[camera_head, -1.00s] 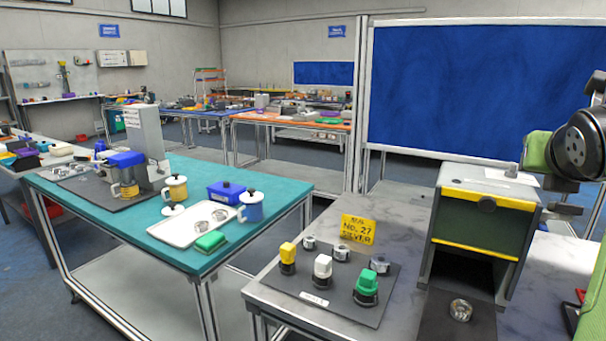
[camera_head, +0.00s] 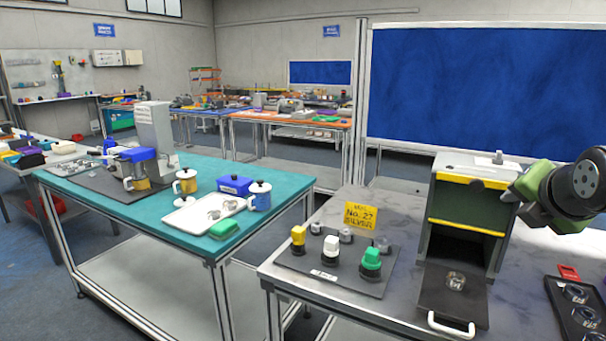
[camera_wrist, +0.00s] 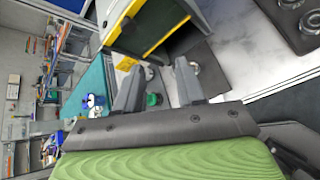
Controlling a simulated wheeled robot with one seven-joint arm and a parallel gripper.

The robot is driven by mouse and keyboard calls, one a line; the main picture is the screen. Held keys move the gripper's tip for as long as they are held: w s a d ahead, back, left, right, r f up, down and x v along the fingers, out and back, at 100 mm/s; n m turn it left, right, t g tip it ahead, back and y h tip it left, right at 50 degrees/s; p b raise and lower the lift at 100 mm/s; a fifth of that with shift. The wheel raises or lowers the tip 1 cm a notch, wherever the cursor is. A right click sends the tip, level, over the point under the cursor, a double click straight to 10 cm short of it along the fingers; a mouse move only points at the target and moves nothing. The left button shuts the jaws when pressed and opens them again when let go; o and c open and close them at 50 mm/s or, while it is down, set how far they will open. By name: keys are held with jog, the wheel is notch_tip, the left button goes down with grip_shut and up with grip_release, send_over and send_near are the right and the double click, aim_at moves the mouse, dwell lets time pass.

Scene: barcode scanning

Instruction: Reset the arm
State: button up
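My gripper (camera_wrist: 157,72) is open and empty; its two grey fingers stand apart in the wrist view. In the head view its green body (camera_head: 530,186) hangs at the right side of the scanner box, at the height of its upper part; its fingertips are hard to make out there. The box (camera_head: 467,207) is dark with yellow strips and an open front. A dark plate (camera_head: 440,297) with a white handle extends from it. A metal ring (camera_head: 456,281) lies on the plate.
A dark pad (camera_head: 335,272) holds yellow, white and green capped pieces and small metal parts beside a yellow sign (camera_head: 360,216). A black tray (camera_head: 570,305) with rings lies at the right. A teal table (camera_head: 180,222) with mugs stands at left.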

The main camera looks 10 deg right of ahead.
jog(key=s+a+f+m+g+y, duration=0.1)
jog(key=s+a+f+m+y, duration=0.25)
jog(key=a+f+m, duration=0.35)
jog(key=s+a+f+m+g+y, duration=0.1)
jog(key=s+a+f+m+y, duration=0.25)
jog(key=a+f+m, duration=0.5)
jog(key=s+a+f+m+g+h, duration=0.1)
jog(key=s+a+f+m+g, duration=0.1)
jog(key=s+a+f+m, duration=0.25)
jog(key=s+a+f+m+g+h, duration=0.1)
jog(key=s+a+f+m+h, duration=0.1)
jog(key=s+a+m, duration=0.35)
notch_tip(320, 180, up, 13)
jog(key=s+n+p, duration=0.2)
jog(key=p, duration=1.2)
jog(key=shift+s+r+y, duration=0.2)
jog(key=shift+y, duration=0.1)
